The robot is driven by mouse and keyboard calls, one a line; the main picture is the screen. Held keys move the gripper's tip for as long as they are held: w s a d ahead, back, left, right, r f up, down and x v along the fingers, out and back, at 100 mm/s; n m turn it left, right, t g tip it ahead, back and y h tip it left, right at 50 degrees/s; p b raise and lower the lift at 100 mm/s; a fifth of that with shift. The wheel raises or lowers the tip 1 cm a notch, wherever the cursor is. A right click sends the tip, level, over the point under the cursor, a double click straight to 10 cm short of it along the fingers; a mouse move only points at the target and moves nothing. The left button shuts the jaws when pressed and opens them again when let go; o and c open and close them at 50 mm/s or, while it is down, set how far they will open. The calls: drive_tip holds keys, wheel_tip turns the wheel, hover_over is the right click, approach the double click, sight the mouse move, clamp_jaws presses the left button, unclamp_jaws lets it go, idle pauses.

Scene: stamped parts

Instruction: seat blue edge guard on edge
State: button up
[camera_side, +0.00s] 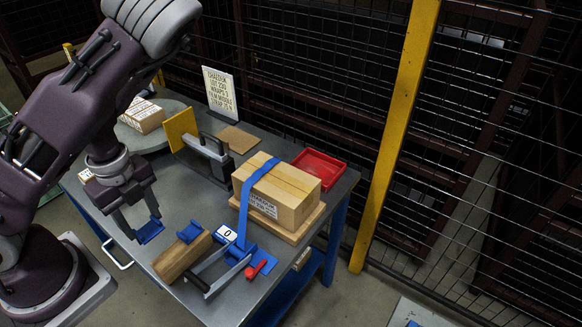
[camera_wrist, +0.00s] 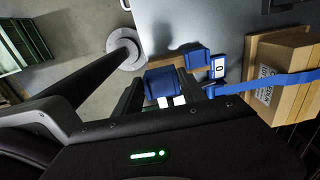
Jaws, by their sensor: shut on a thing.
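My gripper (camera_side: 139,220) is shut on a blue edge guard (camera_side: 150,231), held over the left part of the table, clear of the carton. In the wrist view the guard (camera_wrist: 162,83) sits between the two fingers. The wood-brown carton (camera_side: 290,198) stands on a wooden board, with a blue strap (camera_side: 243,210) across its top and down its near side. I see no guard under the strap at the carton's upper near edge.
The wooden block (camera_side: 180,258), a strap tool with a red handle (camera_side: 255,270) and a "0" label (camera_side: 227,233) lie in front of the carton. A red tray (camera_side: 319,168) is behind it. A yellow-plated dark clamp-like device (camera_side: 208,150) and a sign (camera_side: 219,90) stand behind.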

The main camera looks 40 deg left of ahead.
idle(0.3)
wheel_tip(320, 180, up, 12)
drive_tip(key=w+d+r+m, duration=0.1)
drive_tip(key=w+m, duration=0.3)
drive_tip(key=w, duration=0.7)
drive_tip(key=w+d+r+m, duration=0.15)
drive_tip(key=w+m, duration=0.25)
drive_tip(key=w, duration=0.8)
drive_tip(key=w+d+f+m, duration=0.3)
drive_tip(key=w+d+m, duration=0.7)
drive_tip(key=w, duration=0.4)
wheel_tip(320, 180, down, 14)
drive_tip(key=shift+s+d, duration=0.2)
drive_tip(key=shift+s, duration=0.1)
drive_tip(key=o, duration=1.4)
